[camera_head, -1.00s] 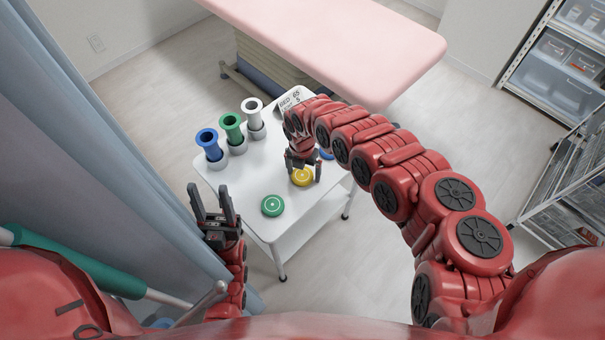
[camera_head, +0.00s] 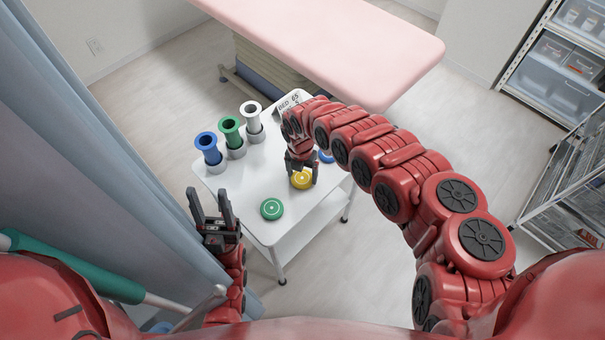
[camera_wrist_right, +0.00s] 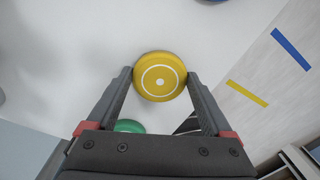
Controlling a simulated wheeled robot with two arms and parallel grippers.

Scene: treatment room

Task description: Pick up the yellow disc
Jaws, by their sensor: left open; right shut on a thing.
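The yellow disc (camera_head: 302,180) lies on the white trolley top (camera_head: 240,190), between the fingers of my right gripper (camera_head: 301,179). In the right wrist view the yellow disc (camera_wrist_right: 160,76), with a white ring and centre dot, sits between the two fingertips of the right gripper (camera_wrist_right: 160,78), which is shut on it. Whether it is lifted off the surface I cannot tell. My left gripper (camera_head: 212,210) is open and empty, at the left front edge of the trolley.
A green disc (camera_head: 271,208) lies nearer on the trolley; a blue disc (camera_head: 326,156) is partly hidden behind my right gripper. Blue (camera_head: 208,148), green (camera_head: 231,131) and white (camera_head: 252,116) cylinders stand at the left edge. A label card (camera_head: 294,99) and a pink bed (camera_head: 330,40) are beyond.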

